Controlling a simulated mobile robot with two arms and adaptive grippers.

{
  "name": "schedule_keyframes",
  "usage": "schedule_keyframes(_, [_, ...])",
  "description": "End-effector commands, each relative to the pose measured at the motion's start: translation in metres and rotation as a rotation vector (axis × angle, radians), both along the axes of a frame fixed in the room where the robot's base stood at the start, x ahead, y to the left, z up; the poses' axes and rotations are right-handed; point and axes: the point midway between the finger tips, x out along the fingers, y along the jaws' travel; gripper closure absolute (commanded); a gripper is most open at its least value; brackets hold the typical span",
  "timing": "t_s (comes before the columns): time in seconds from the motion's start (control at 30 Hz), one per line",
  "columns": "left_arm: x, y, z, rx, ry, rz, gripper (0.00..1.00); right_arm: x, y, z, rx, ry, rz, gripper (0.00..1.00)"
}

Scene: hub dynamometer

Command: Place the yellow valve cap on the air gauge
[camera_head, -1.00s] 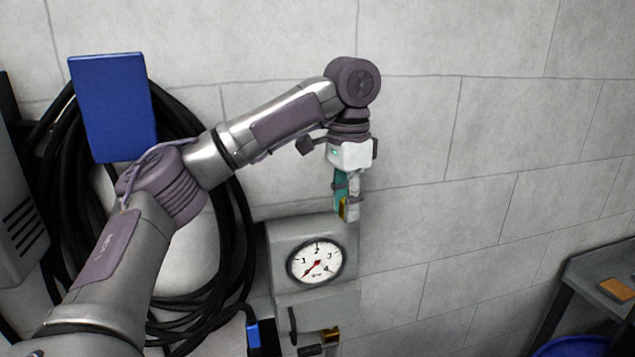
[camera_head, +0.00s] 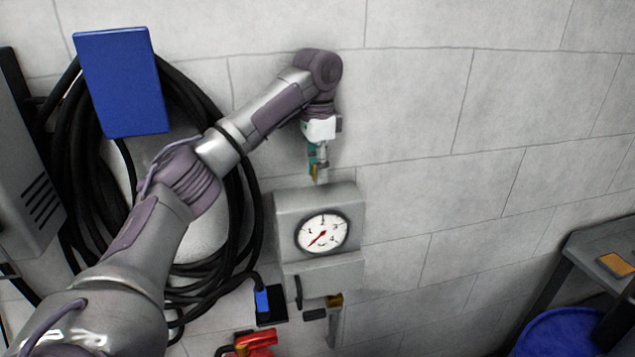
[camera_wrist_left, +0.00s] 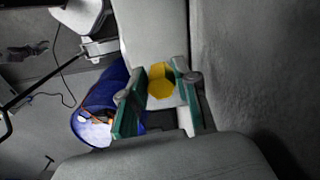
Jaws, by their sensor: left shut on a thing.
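The air gauge (camera_head: 318,200) is a grey box on the wall in the head view, with a round white dial (camera_head: 322,234) and a red needle. My left gripper (camera_head: 318,176) points down just above or behind its top edge; I cannot tell the exact gap. In the left wrist view the yellow valve cap (camera_wrist_left: 160,88) sits between the green-edged fingers of my left gripper (camera_wrist_left: 160,95), which are shut on it. My right gripper is not in view.
A black hose coil (camera_head: 240,230) and a blue box (camera_head: 121,82) are on the wall to the left. A red object (camera_head: 252,344) lies below. A blue bin (camera_head: 560,332) and a dark bench (camera_head: 600,245) stand at the right. The wall right of the gauge is clear.

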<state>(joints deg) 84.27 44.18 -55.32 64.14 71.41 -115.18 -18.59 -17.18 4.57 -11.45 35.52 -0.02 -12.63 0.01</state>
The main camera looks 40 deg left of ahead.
Motion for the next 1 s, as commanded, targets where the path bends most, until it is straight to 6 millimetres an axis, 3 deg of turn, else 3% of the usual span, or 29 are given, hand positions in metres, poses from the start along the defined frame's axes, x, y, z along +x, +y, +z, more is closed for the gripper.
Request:
schedule_keyframes(0.23, [-0.001, -0.001, -0.034, -0.001, 0.004, -0.001, 0.93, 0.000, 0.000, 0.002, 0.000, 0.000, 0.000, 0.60])
schedule_keyframes(0.67, [0.000, 0.000, -0.041, 0.000, 0.002, 0.001, 0.93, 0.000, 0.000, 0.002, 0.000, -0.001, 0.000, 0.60])
schedule_keyframes(0.7, [0.000, 0.000, -0.041, 0.000, 0.001, 0.001, 0.66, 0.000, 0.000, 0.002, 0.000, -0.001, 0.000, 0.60])
schedule_keyframes(0.73, [0.000, 0.000, -0.040, 0.001, 0.001, 0.001, 0.61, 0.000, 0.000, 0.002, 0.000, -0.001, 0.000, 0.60])
schedule_keyframes(1.0, [0.000, 0.000, -0.040, 0.000, 0.001, 0.001, 0.59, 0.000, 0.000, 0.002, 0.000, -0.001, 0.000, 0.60])
